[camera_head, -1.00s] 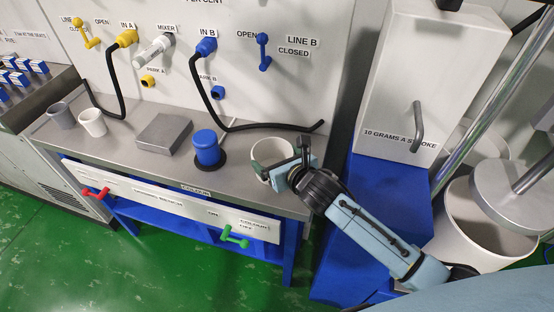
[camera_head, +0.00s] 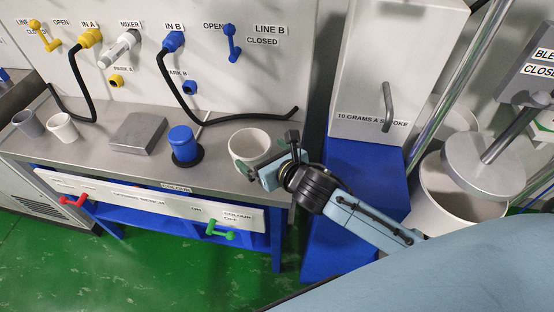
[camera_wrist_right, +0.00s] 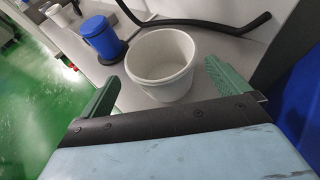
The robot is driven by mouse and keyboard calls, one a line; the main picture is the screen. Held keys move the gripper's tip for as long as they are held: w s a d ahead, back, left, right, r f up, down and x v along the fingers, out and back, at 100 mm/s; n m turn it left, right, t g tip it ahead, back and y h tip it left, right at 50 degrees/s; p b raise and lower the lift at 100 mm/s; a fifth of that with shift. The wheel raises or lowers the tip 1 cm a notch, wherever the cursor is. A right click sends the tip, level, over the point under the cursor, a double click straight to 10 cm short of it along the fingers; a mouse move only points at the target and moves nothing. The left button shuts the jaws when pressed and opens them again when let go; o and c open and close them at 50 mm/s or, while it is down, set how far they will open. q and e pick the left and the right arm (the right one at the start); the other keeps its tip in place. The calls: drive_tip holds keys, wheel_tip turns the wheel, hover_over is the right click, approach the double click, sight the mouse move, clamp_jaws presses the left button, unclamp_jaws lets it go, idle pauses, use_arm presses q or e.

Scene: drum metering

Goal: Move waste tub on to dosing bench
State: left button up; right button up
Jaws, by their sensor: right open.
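A white round tub (camera_head: 250,145), which looks like the waste tub, stands upright on the right end of the grey dosing bench (camera_head: 215,178). In the right wrist view the empty tub (camera_wrist_right: 162,62) lies ahead of and partly between the green fingers. My right gripper (camera_head: 262,166) is open at the tub's near right side. In the wrist view its two fingertips (camera_wrist_right: 162,72) are spread wide on either side of the tub, with a gap visible on each side. My left gripper is not in view.
A blue capped pot (camera_head: 183,143) on a dark base stands left of the tub. A grey scale-like block (camera_head: 138,132), a white cup (camera_head: 62,126) and a grey cup (camera_head: 28,124) are further left. A black hose (camera_head: 235,118) lies behind the tub. A blue stand (camera_head: 355,190) is at right.

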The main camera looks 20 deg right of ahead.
drive_tip(key=v, duration=0.7)
drive_tip(key=shift+p, duration=0.45)
